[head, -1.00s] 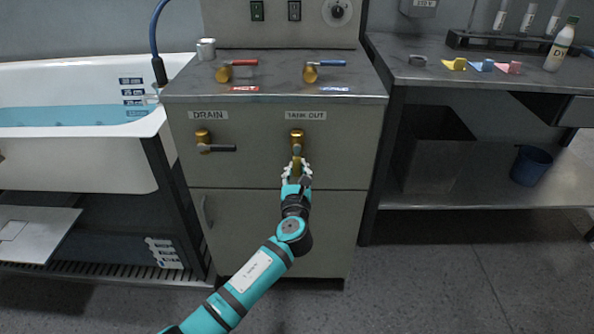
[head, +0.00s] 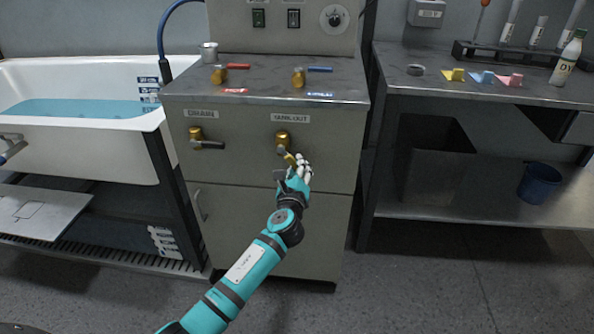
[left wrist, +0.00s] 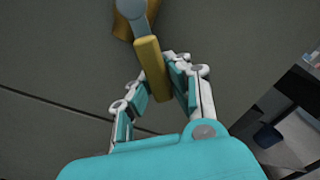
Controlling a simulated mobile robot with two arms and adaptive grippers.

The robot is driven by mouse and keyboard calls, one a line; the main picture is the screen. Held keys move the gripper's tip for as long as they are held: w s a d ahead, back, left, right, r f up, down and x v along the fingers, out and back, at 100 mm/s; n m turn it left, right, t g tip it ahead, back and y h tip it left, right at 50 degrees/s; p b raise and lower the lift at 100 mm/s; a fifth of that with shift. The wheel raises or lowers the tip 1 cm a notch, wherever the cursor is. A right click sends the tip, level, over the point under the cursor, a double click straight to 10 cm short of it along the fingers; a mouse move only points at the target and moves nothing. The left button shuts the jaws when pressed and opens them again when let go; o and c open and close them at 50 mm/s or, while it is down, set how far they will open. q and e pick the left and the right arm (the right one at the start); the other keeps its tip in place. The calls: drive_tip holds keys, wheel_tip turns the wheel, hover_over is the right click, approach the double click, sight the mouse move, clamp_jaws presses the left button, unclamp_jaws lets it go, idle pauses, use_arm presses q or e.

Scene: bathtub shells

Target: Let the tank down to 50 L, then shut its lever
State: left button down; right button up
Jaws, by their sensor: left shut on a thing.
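The TANK OUT valve (head: 283,138) is a brass tap on the front of the grey cabinet. Its lever (left wrist: 152,68) has a yellow grip and points down and to the right in the head view. My left gripper (head: 299,166) is shut on the lever; in the left wrist view its fingers (left wrist: 158,92) lie on both sides of the grip. A white tub (head: 100,145) at the left holds blue water (head: 75,107). Its level labels (head: 149,90) are too small to read; the water reaches about the lower ones. My right gripper is out of view.
The DRAIN valve (head: 197,137) sits left of TANK OUT, its lever level. A bench (head: 480,85) with a bottle (head: 567,60) is at the right. Floor in front is clear.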

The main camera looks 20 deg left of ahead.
use_arm(q)
drive_tip(key=n, duration=0.1)
drive_tip(key=d+r+n, duration=0.1)
drive_tip(key=n, duration=0.1)
drive_tip(key=shift+w+d+r, duration=0.15)
drive_tip(key=shift+w+r, duration=0.05)
drive_tip(key=r+n, duration=0.2)
drive_tip(key=n, duration=0.1)
drive_tip(key=shift+w+d+p, duration=0.1)
drive_tip(key=shift+d+p, duration=0.2)
drive_tip(key=shift+d, duration=0.1)
drive_tip(key=n, duration=0.1)
drive_tip(key=r+n, duration=0.1)
drive_tip(key=n, duration=0.1)
drive_tip(key=shift+d+r, duration=0.15)
drive_tip(key=shift+r, duration=0.15)
drive_tip(key=shift+r+n+p, duration=0.15)
drive_tip(key=shift+n+p, duration=0.15)
drive_tip(key=shift+n, duration=0.3)
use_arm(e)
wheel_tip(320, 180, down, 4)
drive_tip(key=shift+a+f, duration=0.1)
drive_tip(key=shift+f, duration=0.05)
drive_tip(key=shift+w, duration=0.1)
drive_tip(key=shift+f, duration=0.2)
